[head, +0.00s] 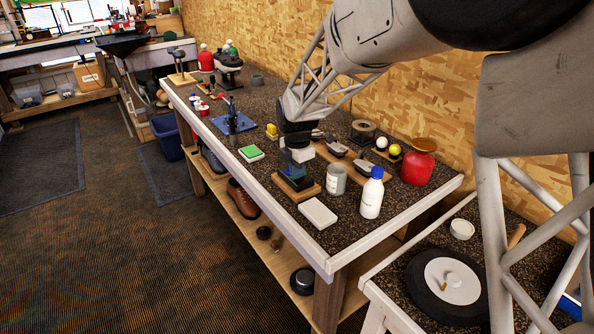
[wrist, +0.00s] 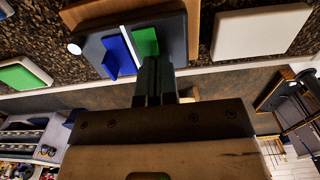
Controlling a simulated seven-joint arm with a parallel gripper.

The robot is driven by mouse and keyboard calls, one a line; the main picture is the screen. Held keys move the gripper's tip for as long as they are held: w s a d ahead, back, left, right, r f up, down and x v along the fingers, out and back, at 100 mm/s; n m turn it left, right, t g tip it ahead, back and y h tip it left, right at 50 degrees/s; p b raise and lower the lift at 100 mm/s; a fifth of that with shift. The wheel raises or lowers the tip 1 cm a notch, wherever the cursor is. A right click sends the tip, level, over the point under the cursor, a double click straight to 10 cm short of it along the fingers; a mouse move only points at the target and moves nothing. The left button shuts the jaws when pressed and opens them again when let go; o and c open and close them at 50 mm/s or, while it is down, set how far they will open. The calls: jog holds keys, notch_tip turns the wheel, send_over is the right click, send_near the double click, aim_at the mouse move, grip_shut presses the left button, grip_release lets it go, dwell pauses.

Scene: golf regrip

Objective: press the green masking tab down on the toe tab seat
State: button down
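The green masking tab (wrist: 145,42) stands beside a blue tab (wrist: 118,54) on a dark block (wrist: 91,50) in the wrist view. My gripper (wrist: 155,70) has its two fingers close together, with their tips right at the green tab's near edge. I see no clear gap between the fingers; whether they touch the tab is hard to tell. In the head view my gripper (head: 293,166) is low over the dark block on its wooden base (head: 300,192), and it hides the green tab. I cannot make out the toe tab seat separately.
A white pad (head: 318,213) lies in front of the block. A grey cup (head: 336,180) and a white bottle with a blue cap (head: 371,195) stand close to its right. A green-topped pad (head: 251,153) lies to the left. The bench's front edge (head: 293,229) is near.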

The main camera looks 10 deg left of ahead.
jog(key=c, duration=1.3)
grip_release()
jog(key=shift+r, duration=0.1)
jog(key=shift+r, duration=2.9)
